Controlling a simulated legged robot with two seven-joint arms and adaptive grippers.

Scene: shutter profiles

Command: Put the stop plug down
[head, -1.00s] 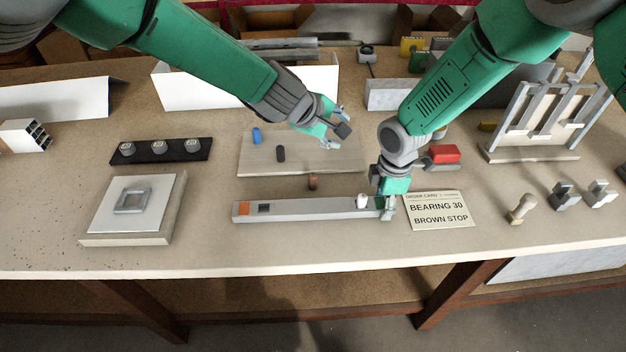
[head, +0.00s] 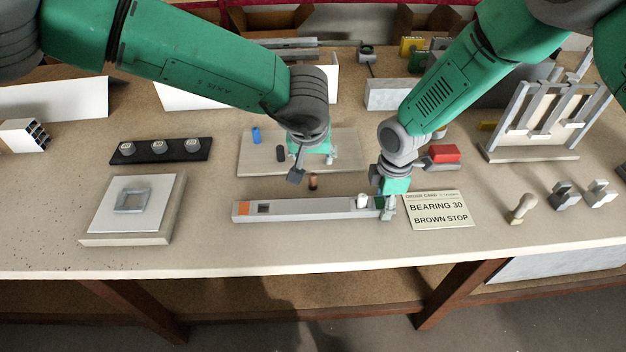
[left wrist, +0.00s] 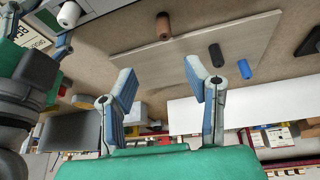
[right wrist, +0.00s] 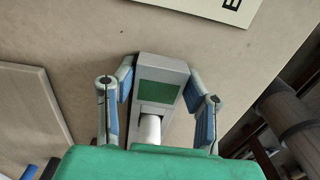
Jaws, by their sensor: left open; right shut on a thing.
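The brown stop plug (head: 313,183) stands by the front edge of the pale board (head: 255,165), just behind the grey profile (head: 310,208). It also shows in the left wrist view (left wrist: 163,25), with nothing around it. My left gripper (head: 313,168) is open and empty above the board, close behind the brown plug. A blue plug (head: 256,135) and a black plug (head: 281,153) are on the board. My right gripper (head: 386,206) is shut on the profile's right end, beside a white cylinder (head: 362,201) on the profile; its fingers flank that end (right wrist: 160,70).
An order card (head: 437,211) reading "BEARING 30 BROWN STOP" lies right of the profile. A white plate on a block (head: 130,236) stands at left, with a black strip (head: 160,151) behind it.

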